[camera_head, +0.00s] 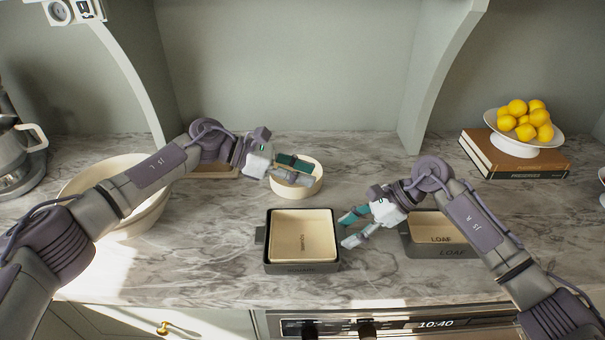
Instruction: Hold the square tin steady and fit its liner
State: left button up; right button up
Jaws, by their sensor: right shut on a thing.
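The dark grey square tin (301,268) stands on the counter at front centre. Its cream liner (303,235), marked with small lettering, sits within the tin's dark rim; I cannot tell whether it is fully down. My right gripper (346,229) is at the tin's right side, shut on the tin there; the exact contact is hard to see. My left gripper (308,170) is behind the tin, over a round cream-lined container (309,187). Its fingers look apart, with nothing seen between them.
A loaf tin (452,253) with a cream liner stands right of my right gripper. A large cream bowl (140,225) is partly behind my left arm. A white stand of lemons (521,138) rests on books (514,167) at back right. Counter left of the square tin is clear.

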pick_arm(q)
jog(key=shift+s+d+m, duration=0.2)
jog(key=shift+m, duration=0.1)
jog(key=shift+c, duration=1.3)
jog(key=s+d+m+y, duration=0.1)
jog(key=m, duration=0.1)
jog(key=s+f+m+g+y, duration=0.1)
jog(key=s+m+y, duration=0.1)
jog(key=m, duration=0.1)
jog(key=s+d+m+y, duration=0.1)
jog(key=s+m+y, duration=0.1)
jog(key=shift+s+d+f+m+g, duration=0.15)
jog(key=shift+d+f+m+g, duration=0.15)
jog(key=shift+f+g, duration=0.1)
grip_shut()
jog(key=shift+s+a+f+m+t+y, duration=0.15)
jog(key=shift+a+f+m+t+y, duration=0.45)
jog(key=shift+f+m+y, duration=0.9)
jog(key=shift+s+a+f+m+t+y, duration=0.2)
jog(key=shift+a+f+m+t+y, duration=0.4)
jog(key=shift+f+m+y, duration=0.95)
jog(key=shift+s+a+f+m+t+y, duration=0.15)
jog(key=shift+a+f+m+t+y, duration=0.2)
jog(key=shift+f+m+t+y, duration=1.15)
jog(key=shift+r+m+g+h, duration=0.35)
jog(key=shift+r+m+g, duration=0.1)
jog(key=shift+r+g, duration=0.25)
